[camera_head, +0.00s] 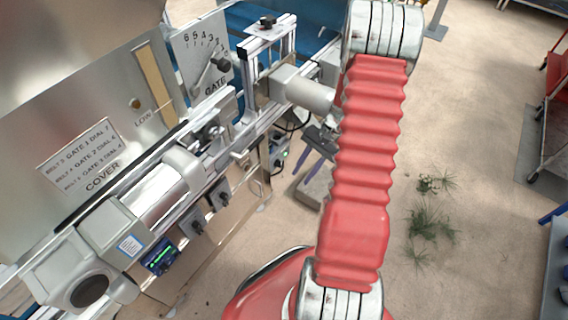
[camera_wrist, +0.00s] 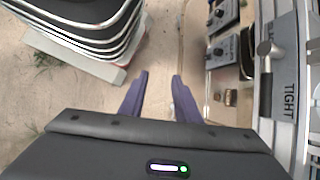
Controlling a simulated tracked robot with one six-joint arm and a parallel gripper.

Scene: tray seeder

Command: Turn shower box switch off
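My gripper (camera_wrist: 160,76) has two purple fingers. They stand apart with only floor visible between them, so it is open and empty. Two grey control boxes with dark switches, an upper one (camera_wrist: 223,12) and a lower one (camera_wrist: 222,51), are on the machine side, right of and beyond the fingers in the wrist view. Similar boxes (camera_head: 220,193) (camera_head: 197,222) show low on the machine in the head view. I cannot read which box is the shower one, nor its switch position.
The seeder's steel frame with a TIGHT label (camera_wrist: 290,85) runs along the right of the wrist view. Open floor (camera_head: 480,130) with plant debris (camera_head: 430,223) lies to the right.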

